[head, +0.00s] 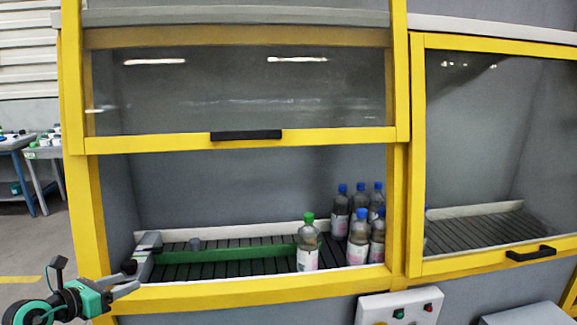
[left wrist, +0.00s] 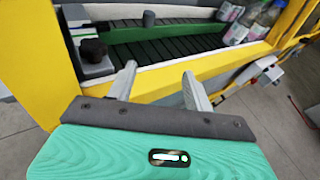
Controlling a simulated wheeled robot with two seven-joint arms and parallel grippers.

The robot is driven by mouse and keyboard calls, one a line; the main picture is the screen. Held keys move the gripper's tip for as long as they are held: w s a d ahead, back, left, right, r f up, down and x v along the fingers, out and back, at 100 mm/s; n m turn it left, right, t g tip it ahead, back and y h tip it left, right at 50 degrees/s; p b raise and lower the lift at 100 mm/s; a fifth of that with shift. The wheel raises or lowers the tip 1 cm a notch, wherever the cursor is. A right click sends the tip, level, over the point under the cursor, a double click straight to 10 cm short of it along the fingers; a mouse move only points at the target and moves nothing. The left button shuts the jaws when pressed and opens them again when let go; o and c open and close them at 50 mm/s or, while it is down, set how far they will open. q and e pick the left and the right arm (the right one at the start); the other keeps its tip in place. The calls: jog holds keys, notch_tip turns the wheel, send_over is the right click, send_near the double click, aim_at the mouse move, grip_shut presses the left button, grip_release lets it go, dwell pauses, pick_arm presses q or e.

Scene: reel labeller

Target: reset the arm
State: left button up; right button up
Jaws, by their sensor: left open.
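My left gripper (head: 131,281) is at the lower left of the head view, in front of the yellow frame of the labeller. Its two fingers show apart and empty in the left wrist view (left wrist: 157,82). The fingers point toward the opening, outside the slatted conveyor (head: 220,268). My right gripper is in neither view.
A green-capped bottle (head: 308,245) stands on the conveyor beside a green guide rail (head: 225,254). Several blue-capped bottles (head: 358,238) stand behind it to the right. The glass door with its black handle (head: 246,135) is raised. A control box (head: 400,308) sits below.

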pick_arm(q)
jog(key=s+d+r+n+t+h, duration=0.1)
jog(key=s+d+r+n+t, duration=0.1)
jog(key=d+n+t, duration=0.4)
jog(key=s+f+n+g+y, duration=0.2)
jog(key=s+f+n+y, duration=0.35)
jog(key=n, duration=0.65)
jog(key=s+f+n+g+y, duration=0.2)
jog(key=s+f+n+y, duration=0.2)
jog(key=n+y, duration=0.55)
jog(key=s+d+f+n+g+h, duration=0.4)
jog(key=s+d+f+n+g, duration=0.15)
jog(key=s+d+f, duration=0.35)
jog(key=s+d+f+n+g+h, duration=0.45)
jog(key=s+d+g, duration=0.2)
jog(key=s, duration=0.35)
notch_tip(320, 180, down, 30)
jog(key=s+d+g, duration=0.1)
jog(key=s+a+f+g, duration=0.1)
jog(key=s+a+f, duration=0.2)
jog(key=s+f, duration=1.6)
notch_tip(320, 180, down, 2)
jog(key=shift+s+a+f+g, duration=0.1)
jog(key=shift+s+a+g, duration=0.1)
jog(key=shift+s+g, duration=0.15)
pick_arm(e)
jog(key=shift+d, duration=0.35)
